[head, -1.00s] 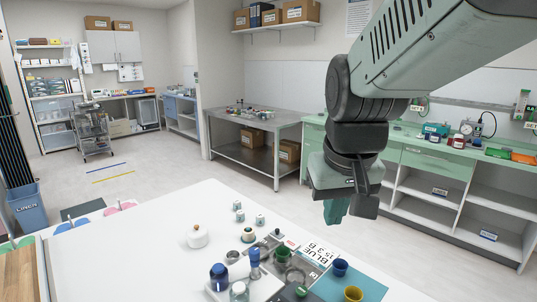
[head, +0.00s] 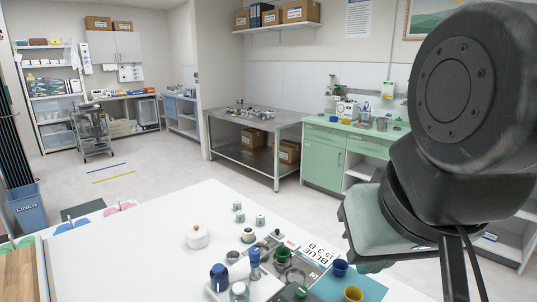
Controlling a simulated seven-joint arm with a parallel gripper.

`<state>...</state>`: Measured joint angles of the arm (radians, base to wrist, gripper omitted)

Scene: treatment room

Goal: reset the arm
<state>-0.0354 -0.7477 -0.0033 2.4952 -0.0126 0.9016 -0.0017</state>
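My gripper (head: 455,270) is at the right of the head view, close to the camera and above the right side of the white table (head: 130,245). Part of it runs out of the picture at the bottom, and its fingertips cannot be made out clearly. I cannot see anything held in it. My arm's dark joint fills the upper right and hides part of the green counter.
On the table are a white lidded pot (head: 198,238), a blue cup (head: 340,267), a yellow cup (head: 353,293), a green cup (head: 283,254) and several small jars. A steel table (head: 255,120) and green cabinets (head: 322,158) stand behind. The table's left part is clear.

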